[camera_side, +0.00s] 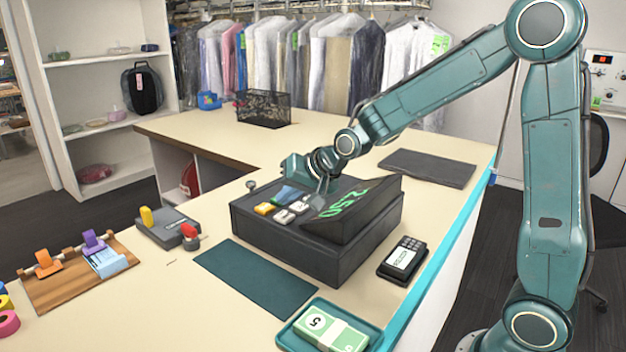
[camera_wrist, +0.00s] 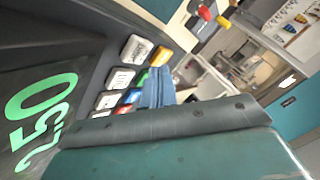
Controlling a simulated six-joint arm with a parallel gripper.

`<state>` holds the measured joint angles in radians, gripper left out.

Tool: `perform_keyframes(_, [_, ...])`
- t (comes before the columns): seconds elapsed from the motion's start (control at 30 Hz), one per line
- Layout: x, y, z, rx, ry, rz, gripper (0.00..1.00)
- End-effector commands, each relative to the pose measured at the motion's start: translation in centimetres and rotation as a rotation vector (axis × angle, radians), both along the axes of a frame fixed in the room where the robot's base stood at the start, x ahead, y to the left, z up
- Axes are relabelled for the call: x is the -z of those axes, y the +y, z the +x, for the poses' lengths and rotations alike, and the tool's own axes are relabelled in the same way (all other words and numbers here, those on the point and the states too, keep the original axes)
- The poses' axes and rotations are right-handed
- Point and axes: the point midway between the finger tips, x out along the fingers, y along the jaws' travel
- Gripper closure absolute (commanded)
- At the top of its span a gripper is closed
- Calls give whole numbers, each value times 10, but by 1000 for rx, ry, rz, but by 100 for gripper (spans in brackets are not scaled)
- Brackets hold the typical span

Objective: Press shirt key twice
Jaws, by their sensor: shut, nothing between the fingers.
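The dark cash register (camera_side: 335,245) stands on the counter with a block of white and coloured keys on its sloped top. The keys also show in the wrist view, with a white key (camera_wrist: 137,49) and an orange key (camera_wrist: 160,56) at the upper end. Their labels are too small to read, so I cannot tell which is the shirt key. The display reads 2.50 in green (camera_side: 345,203). My gripper (camera_side: 322,192) is shut and empty, over the key area by the display. Its fingers cover some keys; I cannot tell whether they touch one.
A card reader (camera_side: 402,257) stands right of the register, and a green tray (camera_side: 290,338) with banknotes lies in front. A dark mat (camera_side: 255,278) lies in front left. A grey device (camera_side: 168,229) and a wooden board (camera_side: 75,280) with tags stand farther left.

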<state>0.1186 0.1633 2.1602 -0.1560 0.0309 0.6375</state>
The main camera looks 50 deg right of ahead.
Motion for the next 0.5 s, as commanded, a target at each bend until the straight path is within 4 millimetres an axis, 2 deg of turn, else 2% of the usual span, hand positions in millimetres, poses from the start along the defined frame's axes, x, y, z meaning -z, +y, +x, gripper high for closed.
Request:
perform_keyframes(0.2, [11,0,0,1,-1,0,100])
perform_keyframes(0.5, [12,0,0,0,-1,-1,100])
